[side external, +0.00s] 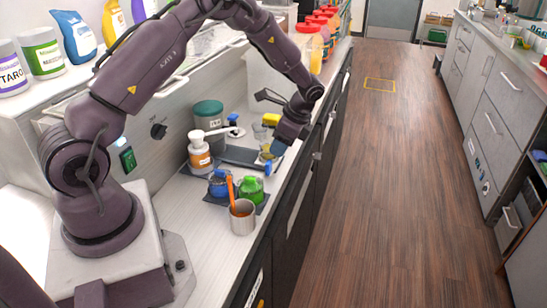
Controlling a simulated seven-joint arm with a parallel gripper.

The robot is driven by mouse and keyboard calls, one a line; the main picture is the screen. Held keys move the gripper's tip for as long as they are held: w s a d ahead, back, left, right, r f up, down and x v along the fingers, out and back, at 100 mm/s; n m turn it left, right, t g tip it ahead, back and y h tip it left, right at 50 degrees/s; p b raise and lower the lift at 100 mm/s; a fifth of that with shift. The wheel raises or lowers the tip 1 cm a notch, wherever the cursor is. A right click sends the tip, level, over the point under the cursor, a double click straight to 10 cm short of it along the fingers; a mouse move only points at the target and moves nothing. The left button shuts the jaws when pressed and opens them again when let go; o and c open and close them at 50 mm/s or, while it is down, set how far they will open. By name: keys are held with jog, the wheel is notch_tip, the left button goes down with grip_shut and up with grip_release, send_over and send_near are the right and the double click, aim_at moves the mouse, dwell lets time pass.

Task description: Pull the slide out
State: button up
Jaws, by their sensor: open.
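My gripper (277,149) points down over the counter's front edge, at the right of the small items. Its jaws are open and nothing shows between them. A dark flat plate (240,156) lies on the counter to the left of my gripper; it may be the slide, but I cannot tell for sure. A small clear cup with yellowish contents (266,152) is beside the fingers, partly hidden. I cannot tell whether the fingers touch the cup or the plate. The sealer's body is not clearly recognisable in this view.
Nearer are a blue-lidded jar (219,184), a green jar (250,189) and a metal cup (243,220) holding an orange utensil. The aisle floor (390,190) is clear.

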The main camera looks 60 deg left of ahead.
jog(key=v, duration=0.5)
jog(key=shift+r, duration=0.15)
jog(key=s+d+r+n+t+h, duration=0.1)
jog(key=s+d+r+n+t, duration=0.3)
jog(key=s+d+r, duration=0.3)
jog(key=s+d+r+n+t+h, duration=0.2)
jog(key=s+d+r+n+t, duration=0.2)
jog(key=s+r, duration=0.9)
jog(key=shift+s+d+r+n+t, duration=0.2)
jog(key=shift+s+d+n+t, duration=0.25)
jog(key=shift+s+d, duration=1.1)
jog(key=shift+w+d, duration=0.35)
jog(key=shift+w, duration=0.05)
